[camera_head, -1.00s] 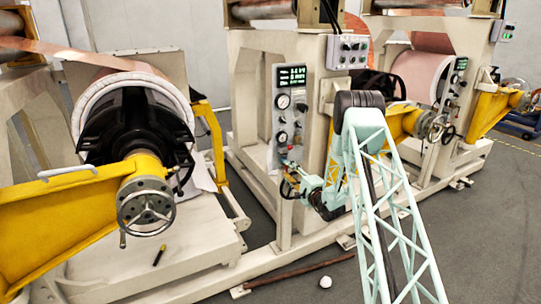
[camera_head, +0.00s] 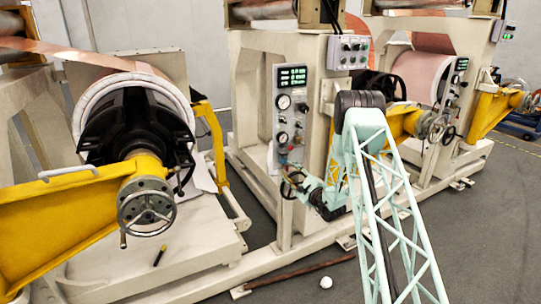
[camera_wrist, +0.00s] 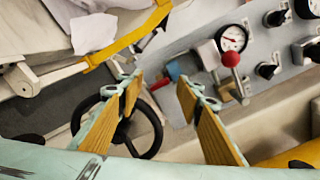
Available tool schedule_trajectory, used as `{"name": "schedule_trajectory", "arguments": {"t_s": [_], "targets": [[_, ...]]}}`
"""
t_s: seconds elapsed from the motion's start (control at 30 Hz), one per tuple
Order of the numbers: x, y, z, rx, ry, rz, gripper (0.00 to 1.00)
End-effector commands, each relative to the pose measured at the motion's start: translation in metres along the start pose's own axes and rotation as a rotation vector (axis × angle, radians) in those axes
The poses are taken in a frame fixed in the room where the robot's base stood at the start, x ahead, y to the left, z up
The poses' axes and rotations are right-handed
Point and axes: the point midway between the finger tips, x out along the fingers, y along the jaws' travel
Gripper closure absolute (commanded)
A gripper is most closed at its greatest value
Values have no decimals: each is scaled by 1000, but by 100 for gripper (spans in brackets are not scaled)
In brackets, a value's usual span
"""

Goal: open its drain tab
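My gripper (camera_head: 291,176) is at the lower end of the grey control panel (camera_head: 291,115) in the head view. In the wrist view my gripper (camera_wrist: 160,80) is open, its two wood-coloured pads apart with nothing held between them. Beyond the fingertips, by the panel's edge, is a small red and blue fitting (camera_wrist: 176,70). A red ball-topped lever (camera_wrist: 231,60) stands right of the fingers, beside a round white gauge (camera_wrist: 232,38). I cannot make out which part is the drain tab.
A black handwheel (camera_wrist: 145,130) lies below and behind the left finger in the wrist view. Black knobs (camera_wrist: 267,70) are on the panel to the right. A yellow bar (camera_wrist: 130,38) crosses the upper left. A foil roll (camera_head: 90,95) stands left in the head view.

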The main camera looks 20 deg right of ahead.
Motion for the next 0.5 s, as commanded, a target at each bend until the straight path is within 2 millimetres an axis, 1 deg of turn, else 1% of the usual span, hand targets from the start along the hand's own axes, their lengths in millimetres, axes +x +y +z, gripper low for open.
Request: {"name": "schedule_trajectory", "arguments": {"t_s": [0.5], "targets": [[0, -1, 0, 246, 0, 0, 67]]}}
